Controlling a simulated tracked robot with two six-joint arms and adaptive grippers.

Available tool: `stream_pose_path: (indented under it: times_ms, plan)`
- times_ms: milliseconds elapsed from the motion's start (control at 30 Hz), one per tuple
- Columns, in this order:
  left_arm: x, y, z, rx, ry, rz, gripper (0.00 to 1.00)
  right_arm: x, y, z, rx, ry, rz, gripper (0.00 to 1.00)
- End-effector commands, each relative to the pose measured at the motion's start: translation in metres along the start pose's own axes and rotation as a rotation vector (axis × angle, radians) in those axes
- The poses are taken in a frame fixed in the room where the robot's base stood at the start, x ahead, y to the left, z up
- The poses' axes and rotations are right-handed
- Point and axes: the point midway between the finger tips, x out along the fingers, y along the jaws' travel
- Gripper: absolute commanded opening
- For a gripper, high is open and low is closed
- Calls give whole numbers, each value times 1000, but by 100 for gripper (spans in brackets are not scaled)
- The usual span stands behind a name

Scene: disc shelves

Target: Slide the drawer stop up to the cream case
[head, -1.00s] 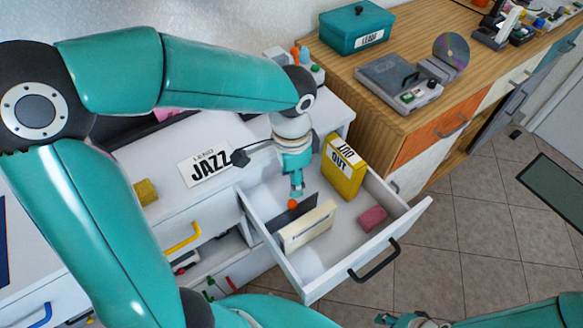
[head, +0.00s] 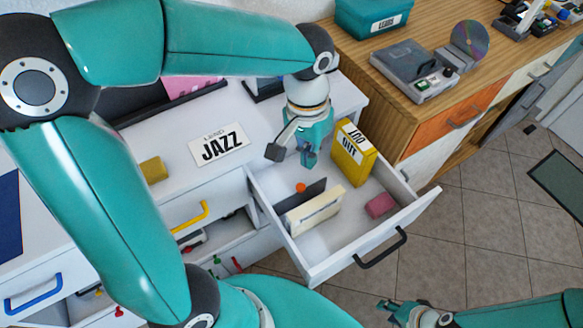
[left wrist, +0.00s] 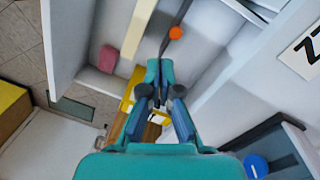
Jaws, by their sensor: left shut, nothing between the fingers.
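The drawer stop (head: 316,187) is a thin dark plate with an orange knob (head: 300,188), standing upright across the open white drawer. The cream case (head: 316,210) stands upright just in front of it, roughly parallel, and hides its lower part. In the left wrist view the orange knob (left wrist: 176,33) shows beyond my fingertips. My left gripper (head: 309,162) is shut and empty, above the drawer behind the knob, apart from it. My right gripper (head: 388,308) is low at the bottom right, far from the drawer; its fingers are too small to read.
A yellow OUT box (head: 354,153) stands at the drawer's back right corner. A pink block (head: 380,205) lies near its right wall. A JAZZ card (head: 218,145) and a yellow block (head: 152,169) lie on the white top. A wooden cabinet (head: 440,110) stands at the right.

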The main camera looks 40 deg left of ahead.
Motion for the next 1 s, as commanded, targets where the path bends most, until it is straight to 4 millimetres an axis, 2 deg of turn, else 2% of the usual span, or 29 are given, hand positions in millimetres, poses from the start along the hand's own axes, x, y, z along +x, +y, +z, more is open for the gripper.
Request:
stream_pose_path:
  times_ms: [167,300,333,500,600,767,1000]
  plan:
    - [-2,-4,-8,-656,-73,112,0,-4,-1,0,0,0,0,37]
    - [2,-32,-18,-1177,-179,192,0,-8,-3,0,0,0,0,37]
    - [3,-40,-19,-1246,-196,205,0,-9,-3,0,0,0,0,37]
    - [14,-78,-17,-1386,-234,219,0,-12,-4,0,0,0,0,37]
    - [19,-86,-14,-1412,-242,216,0,-12,-4,0,0,0,0,37]
    - [32,-84,-13,-1415,-243,213,0,-10,-4,0,0,0,0,37]
    - [70,-72,-10,-1412,-245,212,0,-6,-2,0,0,0,0,37]
